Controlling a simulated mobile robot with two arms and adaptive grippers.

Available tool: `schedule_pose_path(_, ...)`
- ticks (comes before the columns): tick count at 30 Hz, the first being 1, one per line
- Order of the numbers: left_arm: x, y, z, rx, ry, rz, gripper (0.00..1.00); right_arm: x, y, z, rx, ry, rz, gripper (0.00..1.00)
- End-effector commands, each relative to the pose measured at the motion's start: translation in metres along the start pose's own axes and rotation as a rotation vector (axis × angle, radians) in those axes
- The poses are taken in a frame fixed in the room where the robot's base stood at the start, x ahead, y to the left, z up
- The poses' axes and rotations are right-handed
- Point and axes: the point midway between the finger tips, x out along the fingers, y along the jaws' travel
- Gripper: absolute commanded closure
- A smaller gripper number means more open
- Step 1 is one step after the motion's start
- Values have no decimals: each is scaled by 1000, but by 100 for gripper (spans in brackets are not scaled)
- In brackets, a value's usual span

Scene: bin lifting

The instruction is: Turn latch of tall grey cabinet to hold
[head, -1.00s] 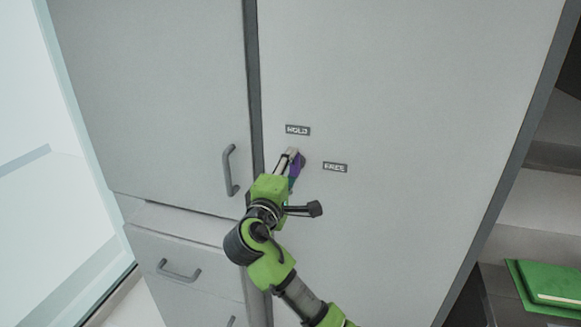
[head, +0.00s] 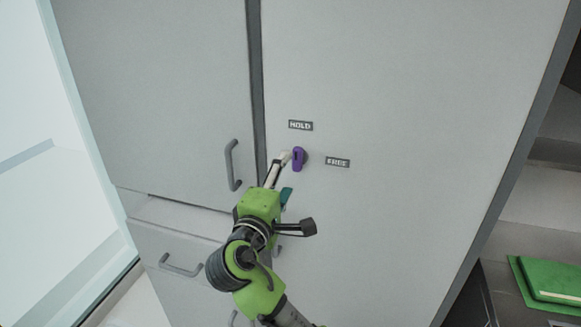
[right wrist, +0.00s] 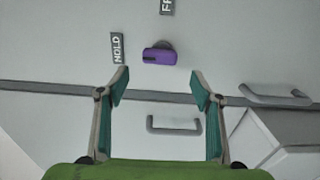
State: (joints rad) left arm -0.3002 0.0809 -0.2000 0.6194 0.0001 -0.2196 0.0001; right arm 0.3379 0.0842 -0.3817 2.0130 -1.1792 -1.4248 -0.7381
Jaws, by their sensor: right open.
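The tall grey cabinet door (head: 400,120) has a small purple latch (head: 299,158), which sits below the HOLD label (head: 300,126) and left of the FREE label (head: 338,162). The latch stands nearly upright in the head view, its long side toward HOLD. In the right wrist view the latch (right wrist: 159,56) lies lengthwise, one end toward the HOLD label (right wrist: 118,47). My right gripper (head: 283,172) is just below and left of the latch; in the right wrist view its fingers (right wrist: 160,90) are wide apart, with nothing between them. My left gripper is out of view.
A neighbouring grey cabinet door with a bar handle (head: 232,165) is at the left, with drawers and a drawer handle (head: 180,266) below it. A glass panel (head: 35,150) is at far left. Shelves with a green book (head: 545,282) are at the right.

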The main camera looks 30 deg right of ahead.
Motion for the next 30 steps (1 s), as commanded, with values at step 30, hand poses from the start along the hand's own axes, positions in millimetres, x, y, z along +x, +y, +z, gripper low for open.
schedule_pose_path(30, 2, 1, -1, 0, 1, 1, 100, -52, -14, -8, -18, 19, -13, 40)
